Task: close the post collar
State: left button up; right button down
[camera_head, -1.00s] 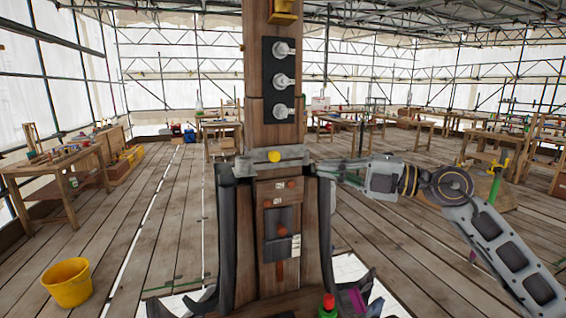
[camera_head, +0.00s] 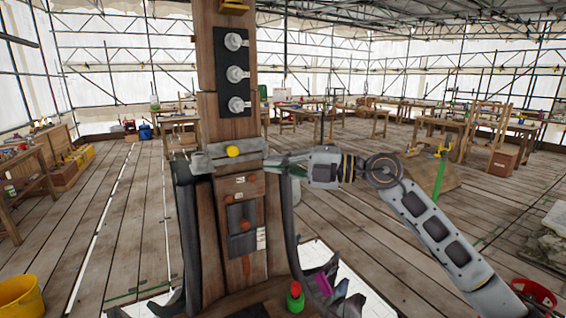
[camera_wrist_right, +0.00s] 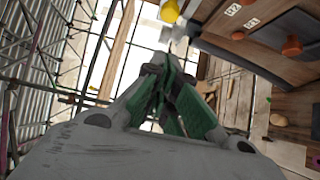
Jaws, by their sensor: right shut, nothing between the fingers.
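The post collar (camera_head: 212,159) is a grey metal band across the front of the tall wooden post (camera_head: 226,122). A yellow knob (camera_head: 233,151) sits at its front and also shows at the top of the right wrist view (camera_wrist_right: 169,11). My right gripper (camera_head: 277,162) is at the collar's right end, pointing left, its fingers together and empty. In the right wrist view the shut fingers (camera_wrist_right: 170,75) with green pads point toward the post; I cannot tell whether they touch the collar. The collar's back is hidden behind the post. My left gripper is not in view.
A black panel with three round white fittings (camera_head: 236,73) is on the post above the collar. Below are orange knobs and dark curved uprights (camera_head: 187,235). Workbenches stand farther back.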

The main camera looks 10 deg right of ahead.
aim_at(238, 153)
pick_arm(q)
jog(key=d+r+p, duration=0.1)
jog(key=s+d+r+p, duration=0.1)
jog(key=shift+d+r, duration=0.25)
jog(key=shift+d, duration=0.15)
pick_arm(e)
jog(key=w+a, duration=0.6)
jog(key=a, duration=0.2)
jog(key=shift+w, duration=0.25)
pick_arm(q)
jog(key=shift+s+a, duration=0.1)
pick_arm(e)
jog(key=shift+w+a, duration=0.1)
jog(key=shift+w+a+r+p, duration=0.1)
jog(key=shift+w+a+p, duration=0.3)
jog(key=shift+p, duration=0.4)
jog(key=shift+w, duration=0.1)
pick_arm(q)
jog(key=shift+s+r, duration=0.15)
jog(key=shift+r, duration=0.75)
pick_arm(e)
jog(key=shift+r, duration=0.1)
jog(key=shift+d, duration=0.1)
